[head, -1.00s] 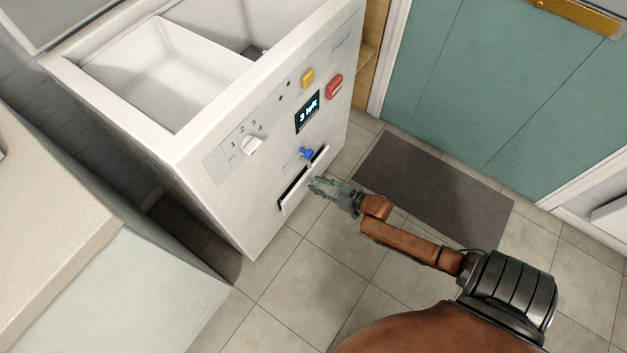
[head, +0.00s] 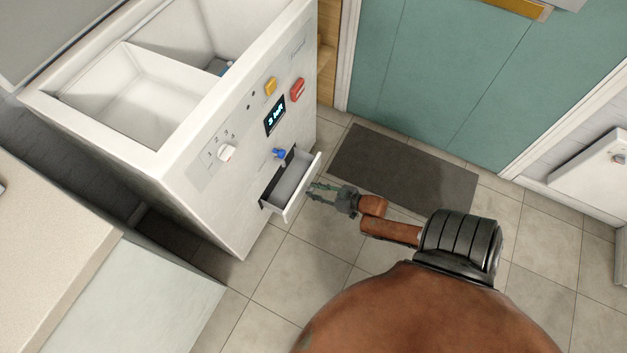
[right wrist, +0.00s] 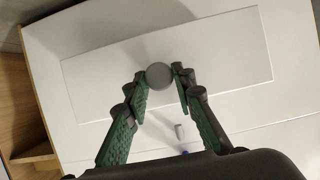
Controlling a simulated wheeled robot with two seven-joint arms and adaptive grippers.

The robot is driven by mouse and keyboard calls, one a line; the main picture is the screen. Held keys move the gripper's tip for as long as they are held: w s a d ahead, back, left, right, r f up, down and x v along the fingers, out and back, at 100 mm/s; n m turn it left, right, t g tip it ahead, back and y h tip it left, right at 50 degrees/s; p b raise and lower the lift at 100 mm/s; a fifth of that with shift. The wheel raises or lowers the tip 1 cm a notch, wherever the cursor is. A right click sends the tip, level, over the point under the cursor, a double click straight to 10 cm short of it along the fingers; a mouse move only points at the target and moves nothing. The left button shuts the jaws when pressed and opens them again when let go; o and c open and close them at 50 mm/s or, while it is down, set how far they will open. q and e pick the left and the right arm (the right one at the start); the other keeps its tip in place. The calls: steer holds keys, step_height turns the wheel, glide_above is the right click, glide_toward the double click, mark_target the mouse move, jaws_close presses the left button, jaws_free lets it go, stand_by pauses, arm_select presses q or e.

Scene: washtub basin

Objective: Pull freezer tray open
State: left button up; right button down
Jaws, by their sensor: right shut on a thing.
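The white tray (head: 291,187) sticks out of the lower front of the white basin cabinet (head: 221,208) in the head view, with its inside showing. My right gripper (head: 311,191) is at the tray's front face. In the right wrist view, my right gripper (right wrist: 161,76) is shut on a round grey knob (right wrist: 160,77), one fingertip on each side of it. The knob stands before a broad white panel (right wrist: 232,55). My left gripper is not in view.
A dark mat (head: 405,168) lies before the teal door (head: 450,80). The tiled floor (head: 300,270) is clear.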

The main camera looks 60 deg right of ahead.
steer(key=c, duration=1.6)
jaws_free()
steer(key=v, duration=1.2)
